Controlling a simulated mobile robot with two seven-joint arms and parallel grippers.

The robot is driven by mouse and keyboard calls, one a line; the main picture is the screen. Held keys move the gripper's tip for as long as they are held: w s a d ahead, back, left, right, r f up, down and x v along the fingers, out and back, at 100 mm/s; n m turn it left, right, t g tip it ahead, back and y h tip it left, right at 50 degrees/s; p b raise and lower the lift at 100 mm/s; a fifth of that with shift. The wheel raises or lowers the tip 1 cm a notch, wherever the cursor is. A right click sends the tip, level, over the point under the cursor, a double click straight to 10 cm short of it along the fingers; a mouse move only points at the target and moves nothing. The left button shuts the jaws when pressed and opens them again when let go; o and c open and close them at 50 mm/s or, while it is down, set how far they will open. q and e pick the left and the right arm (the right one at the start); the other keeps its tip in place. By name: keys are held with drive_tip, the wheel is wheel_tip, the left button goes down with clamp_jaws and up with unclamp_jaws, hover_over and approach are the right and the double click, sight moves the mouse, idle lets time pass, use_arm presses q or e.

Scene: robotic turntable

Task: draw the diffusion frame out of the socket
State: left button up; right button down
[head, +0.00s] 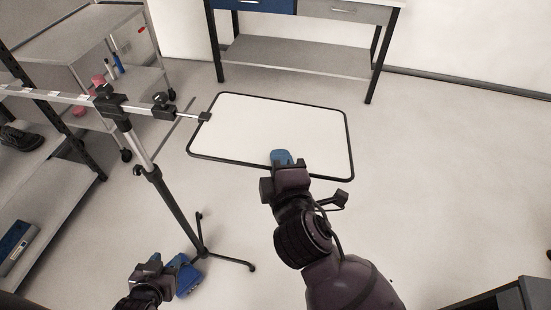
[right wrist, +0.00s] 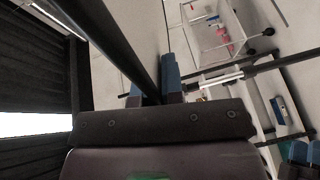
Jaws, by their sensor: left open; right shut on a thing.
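The diffusion frame (head: 240,125), a white panel with a thin black rim, is held out over the floor in the middle of the head view. A short metal pin runs from its left rim to a black socket (head: 163,106) on the stand's crossbar; how deep it sits cannot be told. My right gripper (head: 281,158) is shut on the near rim; in the right wrist view the dark rim (right wrist: 120,40) passes between the blue fingers (right wrist: 153,85). My left gripper (head: 183,275) is open, low at the lower left, near the stand's foot.
The black stand (head: 165,190) with splayed legs stands left of the frame. A grey trolley (head: 75,45) and dark shelving (head: 60,130) are at the left. A workbench (head: 300,45) stands behind the frame.

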drive_tip(key=shift+s+d, duration=0.2)
drive_tip(key=shift+d, duration=0.85)
drive_tip(key=shift+d+r, duration=0.1)
